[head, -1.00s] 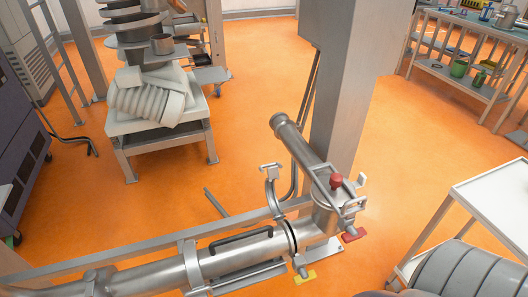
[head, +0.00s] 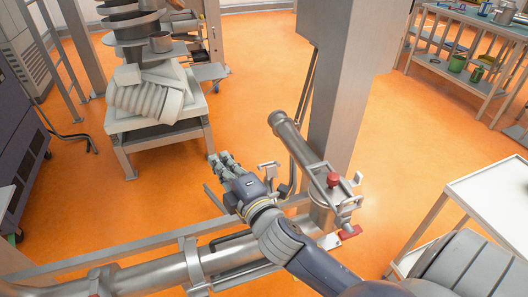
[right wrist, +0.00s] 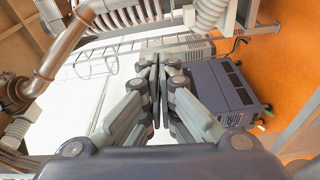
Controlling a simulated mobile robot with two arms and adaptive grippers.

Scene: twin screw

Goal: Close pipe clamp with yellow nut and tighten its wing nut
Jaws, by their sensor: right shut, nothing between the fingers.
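My right gripper (head: 222,160) is shut and empty. It is held in the air above the left side of the metal pipe (head: 160,270), left of the pipe clamp. In the right wrist view the gripper's fingers (right wrist: 155,62) are pressed together, with nothing between them. The upper arm of the open clamp (head: 268,168) sticks up just right of my gripper, apart from it. The yellow nut and the clamp's lower part are hidden behind my right arm. My left gripper is not in view.
A second clamp with a red nut (head: 349,232) and a red knob (head: 333,180) sit on the pipe junction to the right. A grey column (head: 345,90) stands behind. A white cart (head: 490,195) is at the right. Orange floor lies open beyond the pipe.

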